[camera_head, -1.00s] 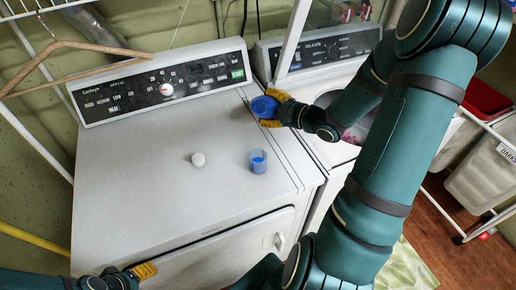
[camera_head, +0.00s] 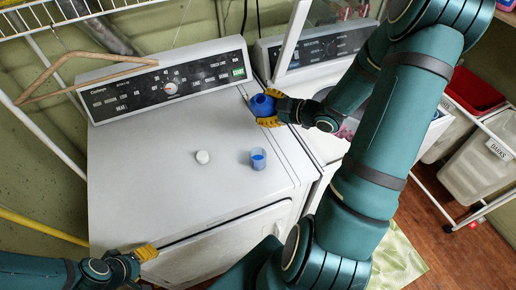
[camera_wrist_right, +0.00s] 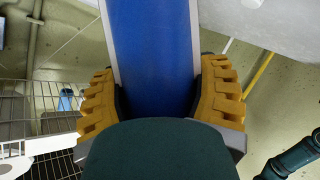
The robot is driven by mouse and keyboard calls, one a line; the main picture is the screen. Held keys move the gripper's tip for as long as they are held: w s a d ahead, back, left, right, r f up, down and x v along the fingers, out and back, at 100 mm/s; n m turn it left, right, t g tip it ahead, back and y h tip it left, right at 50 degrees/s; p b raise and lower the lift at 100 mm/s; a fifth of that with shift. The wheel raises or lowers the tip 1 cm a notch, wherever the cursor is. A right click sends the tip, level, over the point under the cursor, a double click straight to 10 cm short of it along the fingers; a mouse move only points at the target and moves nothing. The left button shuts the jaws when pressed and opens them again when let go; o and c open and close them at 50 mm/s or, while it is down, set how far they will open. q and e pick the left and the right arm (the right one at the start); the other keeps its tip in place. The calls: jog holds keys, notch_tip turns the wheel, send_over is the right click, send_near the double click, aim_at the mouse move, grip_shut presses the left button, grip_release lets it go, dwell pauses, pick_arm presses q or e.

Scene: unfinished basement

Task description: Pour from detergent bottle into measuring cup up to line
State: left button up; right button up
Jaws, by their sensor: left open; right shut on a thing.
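The blue detergent bottle (camera_head: 263,104) is held by my right gripper (camera_head: 269,109) above the back right part of the white machine's top. In the right wrist view the bottle (camera_wrist_right: 152,50) fills the gap between the yellow fingers. The measuring cup (camera_head: 258,160) stands upright on the machine top, nearer than the bottle and apart from it. It is clear with blue inside; its line is too small to make out. My left gripper (camera_head: 146,252) is open and empty at the machine's front left edge.
A small white round thing (camera_head: 202,157) stands left of the cup on the white machine (camera_head: 150,185). A control panel (camera_head: 165,85) rises behind, and a wooden hanger (camera_head: 75,70) hangs at upper left. The machine's top left is clear.

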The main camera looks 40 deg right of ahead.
aim_at(270, 105)
jog(key=shift+s+a+r+m+g+y, duration=0.3)
jog(key=shift+s+a+m+g+y, duration=0.2)
jog(key=shift+a+m, duration=0.25)
jog(key=shift+s+a+r+m+g+y, duration=0.35)
jog(key=shift+a+m+y, duration=0.2)
jog(key=shift+m, duration=0.3)
jog(key=shift+r, duration=1.5)
jog(key=shift+s+a+f, duration=0.1)
